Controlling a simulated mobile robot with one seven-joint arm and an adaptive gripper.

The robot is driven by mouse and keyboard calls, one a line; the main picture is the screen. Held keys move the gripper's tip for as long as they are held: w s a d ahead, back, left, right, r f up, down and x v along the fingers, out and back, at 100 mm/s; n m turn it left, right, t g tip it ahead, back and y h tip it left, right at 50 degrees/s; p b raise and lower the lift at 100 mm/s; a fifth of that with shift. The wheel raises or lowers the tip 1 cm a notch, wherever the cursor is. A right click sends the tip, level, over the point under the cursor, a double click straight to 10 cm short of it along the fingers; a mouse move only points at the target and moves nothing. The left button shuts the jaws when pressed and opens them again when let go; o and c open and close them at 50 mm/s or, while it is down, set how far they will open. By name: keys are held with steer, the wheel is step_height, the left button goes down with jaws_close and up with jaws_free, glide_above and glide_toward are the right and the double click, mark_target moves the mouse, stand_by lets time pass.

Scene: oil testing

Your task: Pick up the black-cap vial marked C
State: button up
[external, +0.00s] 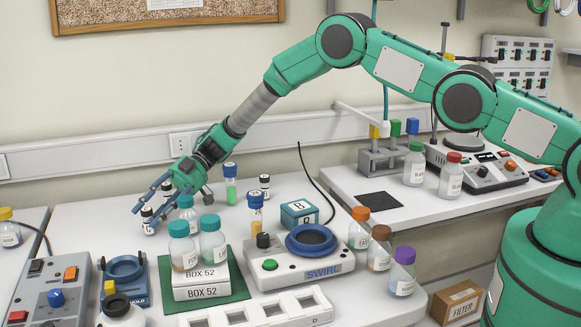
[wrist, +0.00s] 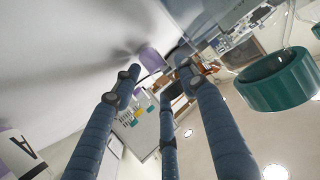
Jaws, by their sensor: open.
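A vial marked A (wrist: 20,152) is at the lower left.
Teal-capped bottles (external: 212,240) stand on BOX 52 (external: 205,292) close to my gripper; a teal cap (wrist: 280,82) is near at right in the wrist view. Tubes with blue caps (external: 230,185), the swirl device (external: 300,268) and a blue ring stand (external: 124,275) are around.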

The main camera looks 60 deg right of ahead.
steer(key=shift+c, duration=0.5)
steer(key=c, duration=0.7)
steer(key=shift+r+p, duration=0.4)
steer(key=shift+r, duration=4.6)
